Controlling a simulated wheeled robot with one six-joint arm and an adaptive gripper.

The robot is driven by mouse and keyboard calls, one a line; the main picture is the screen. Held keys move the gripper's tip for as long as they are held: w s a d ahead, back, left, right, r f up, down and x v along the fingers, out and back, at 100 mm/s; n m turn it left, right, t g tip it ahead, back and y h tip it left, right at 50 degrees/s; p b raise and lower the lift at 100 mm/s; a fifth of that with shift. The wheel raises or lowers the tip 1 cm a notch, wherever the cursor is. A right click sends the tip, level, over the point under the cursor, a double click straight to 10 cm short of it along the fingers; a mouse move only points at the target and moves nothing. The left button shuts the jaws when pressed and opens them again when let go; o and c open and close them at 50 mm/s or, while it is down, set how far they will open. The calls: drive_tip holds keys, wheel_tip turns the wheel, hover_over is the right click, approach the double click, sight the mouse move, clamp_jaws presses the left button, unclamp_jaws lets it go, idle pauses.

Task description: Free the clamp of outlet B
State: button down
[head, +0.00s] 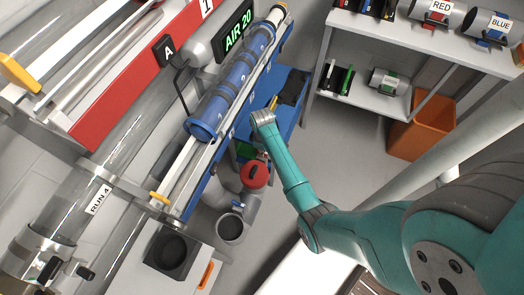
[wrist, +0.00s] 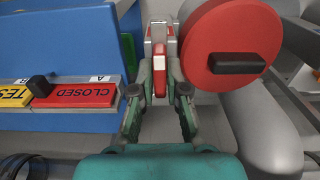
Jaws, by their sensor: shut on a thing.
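In the wrist view, my gripper (wrist: 159,88) has its two fingers closed on the sides of a narrow red lever (wrist: 159,78) with a pale block on top. The lever sits on a grey metal clamp-like fitting (wrist: 159,28) straight ahead. I cannot read an outlet letter on it. A large red disc (wrist: 230,45) with a black handle stands close on the right of the fingers. In the head view this red disc (head: 254,174) is beside the grey pipe outlet, and my gripper is mostly hidden by my arm.
A blue panel (wrist: 60,45) is close on the left, with a red CLOSED plate (wrist: 76,95) and a black slider knob. A grey pipe (wrist: 265,125) runs close on the right. In the head view, an orange bin (head: 422,125) stands below shelves at right, with open floor between.

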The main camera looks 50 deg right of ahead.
drive_tip(key=c, duration=1.2)
unclamp_jaws()
wheel_tip(320, 180, up, 12)
drive_tip(key=shift+f, duration=0.1)
